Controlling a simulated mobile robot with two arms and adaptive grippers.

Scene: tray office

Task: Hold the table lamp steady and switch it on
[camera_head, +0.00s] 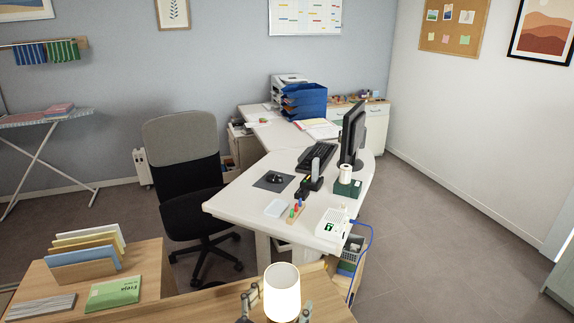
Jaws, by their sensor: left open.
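The table lamp (282,292) stands on a wooden top at the bottom middle of the head view. Its cylindrical shade is bright creamy white. Its base, stem and switch are hidden below the shade or cut off by the frame edge. My left gripper (250,298) is open, close by the left side of the shade, with grey fingers pointing up. I cannot tell whether it touches the lamp. A small grey part (306,311) shows just right of the shade; it may belong to my right gripper, but its jaws cannot be made out.
The wooden top (212,304) also bears a file sorter (88,262), a green packet (114,292) and a grey stack (40,307) at left. Beyond stand an office chair (185,165) and a white desk (240,203) with monitor (352,132) and keyboard. Floor is clear at right.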

